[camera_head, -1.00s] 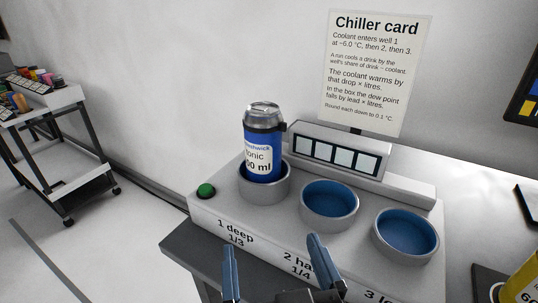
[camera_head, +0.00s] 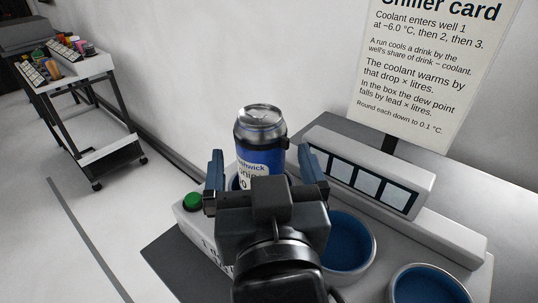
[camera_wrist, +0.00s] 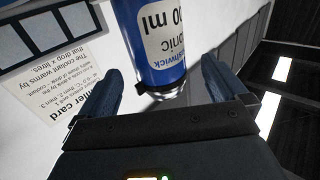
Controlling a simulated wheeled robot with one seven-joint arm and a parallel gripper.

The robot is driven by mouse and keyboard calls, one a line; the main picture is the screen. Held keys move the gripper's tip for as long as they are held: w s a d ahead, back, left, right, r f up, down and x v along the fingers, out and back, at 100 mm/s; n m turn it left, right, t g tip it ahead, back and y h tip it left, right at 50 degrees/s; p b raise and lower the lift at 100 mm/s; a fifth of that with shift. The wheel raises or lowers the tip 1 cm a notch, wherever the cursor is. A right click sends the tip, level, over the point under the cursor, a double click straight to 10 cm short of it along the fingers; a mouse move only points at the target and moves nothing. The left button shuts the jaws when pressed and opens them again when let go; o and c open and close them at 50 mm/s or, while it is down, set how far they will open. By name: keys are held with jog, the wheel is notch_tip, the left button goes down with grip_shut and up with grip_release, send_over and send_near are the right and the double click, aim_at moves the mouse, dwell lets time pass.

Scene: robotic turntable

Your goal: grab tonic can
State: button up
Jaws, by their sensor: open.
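The tonic can (camera_head: 260,142) is blue with a silver top and a white label, and stands upright in the leftmost well of the chiller. Its lower part is hidden behind my gripper in the head view. My gripper (camera_head: 265,165) is open, with one finger on each side of the can in that picture. In the wrist view the can (camera_wrist: 157,45) appears upside down, ahead of and between the two open fingertips (camera_wrist: 160,85). I see a gap on both sides of it; the fingers do not appear to touch it.
Two empty blue-lined wells, the middle one (camera_head: 348,245) and the right one (camera_head: 428,288), lie to the right. A panel of pale screens (camera_head: 370,180) and the Chiller card (camera_head: 430,75) stand behind. A green button (camera_head: 192,201) is at left. A cart (camera_head: 85,100) stands far left.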

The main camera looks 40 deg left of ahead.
jog(key=p+x, duration=0.1)
jog(key=x, duration=0.5)
jog(key=shift+w+a+r, duration=0.1)
jog(key=shift+w+a, duration=0.05)
jog(key=shift+w, duration=0.1)
jog(key=shift+c, duration=0.3)
jog(key=c, duration=1.3)
jog(key=shift+c, duration=0.6)
jog(key=shift+r, duration=0.1)
